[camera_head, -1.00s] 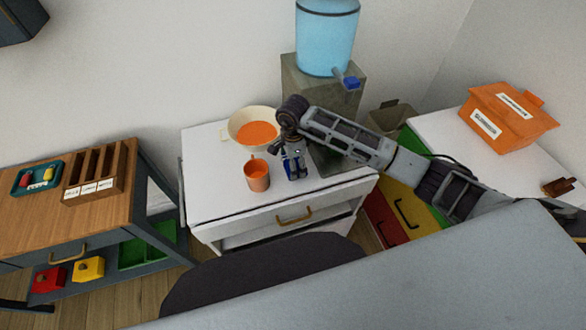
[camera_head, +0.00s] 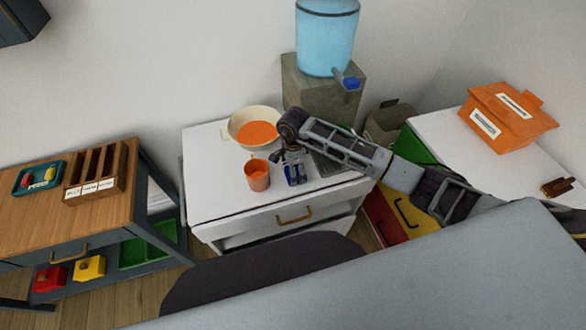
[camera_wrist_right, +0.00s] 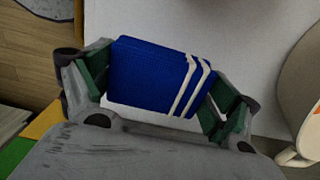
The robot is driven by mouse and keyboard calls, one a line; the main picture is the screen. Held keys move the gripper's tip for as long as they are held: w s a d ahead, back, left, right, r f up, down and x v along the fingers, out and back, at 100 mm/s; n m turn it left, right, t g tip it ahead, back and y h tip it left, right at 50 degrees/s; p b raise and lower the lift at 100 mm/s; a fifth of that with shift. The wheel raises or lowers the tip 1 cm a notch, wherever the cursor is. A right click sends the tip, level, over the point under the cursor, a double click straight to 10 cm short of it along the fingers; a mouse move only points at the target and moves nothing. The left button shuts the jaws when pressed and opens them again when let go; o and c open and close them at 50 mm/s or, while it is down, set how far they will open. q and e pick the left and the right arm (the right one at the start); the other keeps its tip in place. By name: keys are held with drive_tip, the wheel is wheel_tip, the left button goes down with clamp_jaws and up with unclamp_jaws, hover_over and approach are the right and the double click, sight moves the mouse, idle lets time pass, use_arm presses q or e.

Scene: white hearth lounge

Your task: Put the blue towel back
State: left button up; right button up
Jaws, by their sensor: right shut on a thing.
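The blue towel (camera_wrist_right: 145,76) is a folded blue block with white stripes near one end. In the right wrist view it lies between the green-padded fingers of my right gripper (camera_wrist_right: 160,95), which is shut on it. In the head view the blue towel (camera_head: 296,177) shows below my right gripper (camera_head: 294,160), over the white cabinet top (camera_head: 225,205) and just right of an orange mug (camera_head: 257,176). I cannot tell whether the towel touches the cabinet top. My left gripper is not in view.
A cream bowl with orange contents (camera_head: 254,130) stands behind the mug. A blue water dispenser (camera_head: 327,40) on a grey-green block (camera_head: 322,90) stands behind my right arm. The cabinet's front left top is clear. An orange box (camera_head: 508,115) sits on the right white counter.

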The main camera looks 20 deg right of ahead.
drive_tip(key=shift+f, duration=0.1)
drive_tip(key=o, duration=0.8)
drive_tip(key=shift+c, duration=0.2)
drive_tip(key=shift+r, duration=0.2)
wheel_tip(320, 180, up, 6)
drive_tip(key=shift+r+b, duration=0.25)
drive_tip(key=shift+b, duration=0.05)
wheel_tip(320, 180, up, 3)
drive_tip(key=shift+r, duration=0.2)
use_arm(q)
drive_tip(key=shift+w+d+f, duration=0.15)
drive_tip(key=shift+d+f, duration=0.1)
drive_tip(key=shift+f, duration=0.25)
use_arm(e)
drive_tip(key=shift+r, duration=1)
